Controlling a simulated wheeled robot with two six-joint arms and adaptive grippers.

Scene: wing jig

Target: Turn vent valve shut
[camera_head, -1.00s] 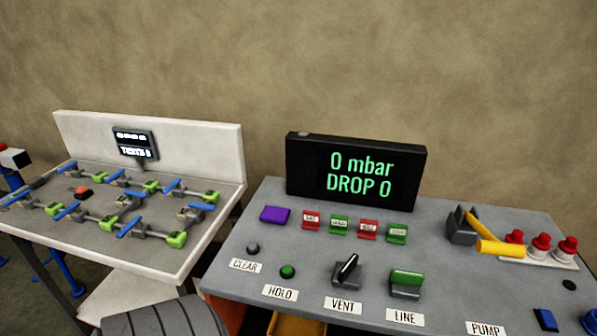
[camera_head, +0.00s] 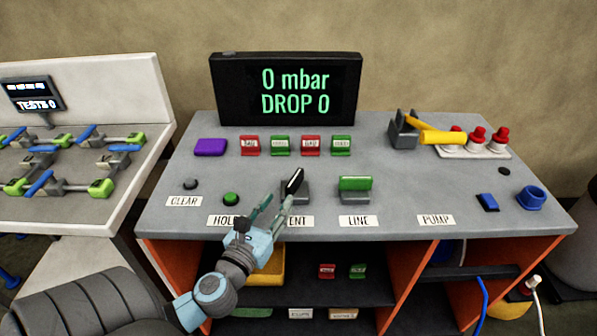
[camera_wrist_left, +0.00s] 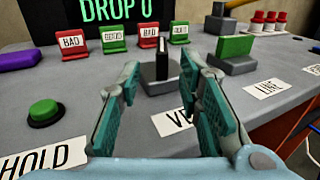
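The vent valve has a black lever with a pale edge (camera_head: 293,182) standing up and tilted on a grey base (camera_head: 302,192), behind the partly covered VENT label (camera_head: 298,221). In the left wrist view the lever (camera_wrist_left: 160,58) stands upright between and beyond the fingertips. My left gripper (camera_head: 273,205) is open and empty, just in front of the valve, with its fingers pointing at it. In the left wrist view its two teal-padded fingers (camera_wrist_left: 163,85) are spread on either side of the lever; contact cannot be told. My right gripper is not in view.
The green LINE handle (camera_head: 355,184) stands close to the right of the valve, and the green HOLD button (camera_head: 231,199) to the left. A black display (camera_head: 288,90) reads 0 mbar, DROP 0. Red and green tags (camera_head: 281,146) stand behind. A yellow pump handle (camera_head: 440,137) is at the right.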

